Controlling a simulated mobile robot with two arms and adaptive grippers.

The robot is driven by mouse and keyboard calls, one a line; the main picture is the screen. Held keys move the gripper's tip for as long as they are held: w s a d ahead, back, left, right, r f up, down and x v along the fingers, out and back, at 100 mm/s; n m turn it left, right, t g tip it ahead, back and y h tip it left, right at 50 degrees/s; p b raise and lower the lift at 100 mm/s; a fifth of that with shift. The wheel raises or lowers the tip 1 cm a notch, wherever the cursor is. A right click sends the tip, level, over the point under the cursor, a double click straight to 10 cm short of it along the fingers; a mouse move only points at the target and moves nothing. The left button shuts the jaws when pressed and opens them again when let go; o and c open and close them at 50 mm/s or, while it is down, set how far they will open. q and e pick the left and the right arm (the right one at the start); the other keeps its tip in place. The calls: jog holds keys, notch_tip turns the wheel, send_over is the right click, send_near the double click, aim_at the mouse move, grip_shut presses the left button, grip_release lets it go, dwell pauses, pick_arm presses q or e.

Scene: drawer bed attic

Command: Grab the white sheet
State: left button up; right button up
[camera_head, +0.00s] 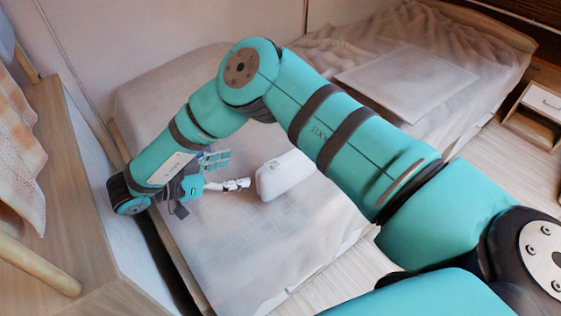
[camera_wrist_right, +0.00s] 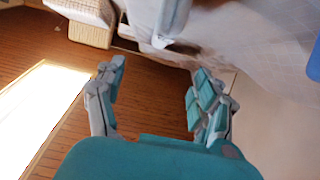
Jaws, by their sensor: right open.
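A flat, pale, square white sheet (camera_head: 408,83) lies on the far bed in the head view. My right gripper (camera_head: 226,171) is over the near bed, well to the left of that sheet and apart from it. Its fingers are spread and nothing shows between them. The right wrist view also shows the right gripper (camera_wrist_right: 160,76) open, with floor behind the fingers. I cannot make out the square sheet for sure in the wrist view. My left gripper is not in view.
A white rounded block (camera_head: 285,176) lies on the near bed (camera_head: 235,235), close to the right gripper's fingertips. A wooden desk (camera_head: 75,205) runs along the left. A small drawer unit (camera_head: 538,105) stands right of the far bed. Wooden floor (camera_head: 345,278) shows at the front.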

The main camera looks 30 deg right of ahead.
send_near(286, 157)
jog(key=d, duration=0.1)
jog(key=d+f+b, duration=0.1)
jog(key=shift+s+d, duration=0.3)
jog(key=shift+d, duration=0.05)
jog(key=shift+d+f, duration=0.15)
jog(key=shift+d, duration=0.35)
jog(key=shift+w+x, duration=0.2)
jog(key=shift+x, duration=1.1)
jog(key=shift+w+x, duration=0.15)
jog(key=shift+x, duration=1.2)
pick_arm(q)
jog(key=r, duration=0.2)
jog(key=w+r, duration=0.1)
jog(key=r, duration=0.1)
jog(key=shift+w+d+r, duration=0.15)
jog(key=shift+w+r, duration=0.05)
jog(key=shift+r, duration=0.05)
pick_arm(e)
jog(key=shift+a, duration=0.1)
grip_shut()
